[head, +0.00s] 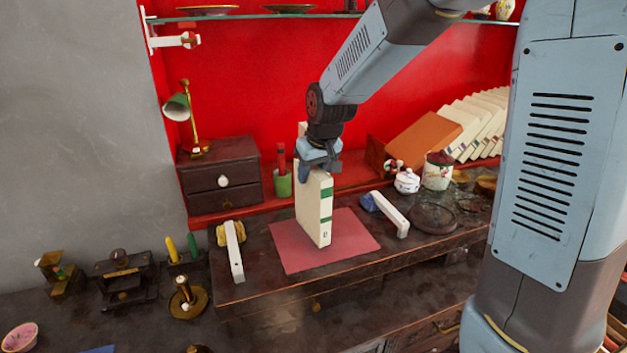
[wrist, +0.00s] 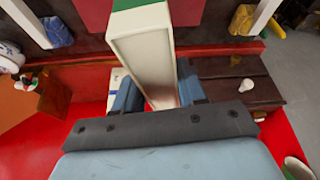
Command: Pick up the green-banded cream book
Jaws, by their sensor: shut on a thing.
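The green-banded cream book (head: 314,212) stands upright over the pink-red mat (head: 358,235) in the head view. My gripper (head: 316,172) is shut on the upper part of the book from above. In the wrist view the book (wrist: 143,50) runs between the two blue fingers of my gripper (wrist: 159,97), with a green band at its far end. I cannot tell whether its lower edge touches the mat.
White handles (head: 234,250) (head: 390,214) flank the mat. Behind are a dark drawer box (head: 222,180), a green cup (head: 283,184), a white lidded pot (head: 407,182) and a leaning row of books (head: 480,125). A glass shelf (head: 270,16) runs above.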

